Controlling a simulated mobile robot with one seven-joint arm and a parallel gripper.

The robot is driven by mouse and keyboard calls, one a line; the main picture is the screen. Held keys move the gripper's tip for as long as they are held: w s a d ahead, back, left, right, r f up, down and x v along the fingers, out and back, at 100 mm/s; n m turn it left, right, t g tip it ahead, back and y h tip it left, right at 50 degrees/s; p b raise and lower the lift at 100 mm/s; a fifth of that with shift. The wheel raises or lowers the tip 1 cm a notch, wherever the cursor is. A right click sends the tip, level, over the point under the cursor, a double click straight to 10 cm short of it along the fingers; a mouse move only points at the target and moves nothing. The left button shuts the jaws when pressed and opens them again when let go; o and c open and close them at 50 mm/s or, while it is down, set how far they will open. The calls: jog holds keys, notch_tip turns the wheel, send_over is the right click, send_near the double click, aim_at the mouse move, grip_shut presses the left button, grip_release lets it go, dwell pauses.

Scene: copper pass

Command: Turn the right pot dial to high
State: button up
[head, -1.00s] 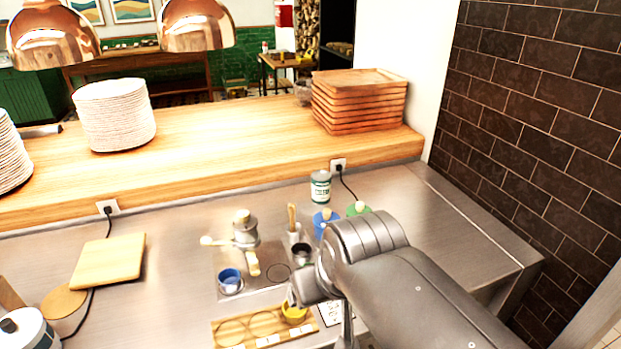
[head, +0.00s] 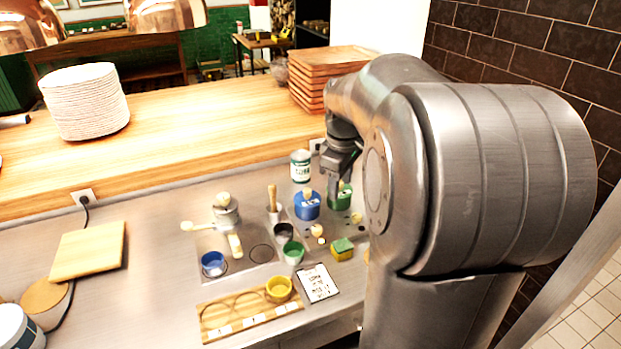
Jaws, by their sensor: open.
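Two pots stand side by side on a dark base at the back of the steel counter in the head view. The left one is a blue pot (head: 307,207) and the right one is a green pot (head: 341,197), each with a pale knob on top. Small pale round pieces sit in front of them, one by the right pot (head: 356,217) and one further forward (head: 318,232). I cannot tell which is a dial, nor any setting. My gripper (head: 337,178) points down, open, over the green pot's top. My arm covers the area to the right.
A white-and-green can (head: 300,166) stands behind the pots. A green-and-yellow sponge (head: 342,249), a green cup (head: 293,252), a yellow cup (head: 279,289) and a printed card (head: 318,283) lie in front. Stacked wooden trays (head: 325,72) stand on the raised shelf.

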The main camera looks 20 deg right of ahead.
jog(key=n+g, duration=0.1)
jog(key=n, duration=0.1)
send_over(357, 215)
notch_tip(357, 215, down, 5)
jog(key=shift+y, duration=0.4)
notch_tip(357, 215, down, 10)
jog(key=shift+f, duration=0.25)
jog(key=c, duration=1)
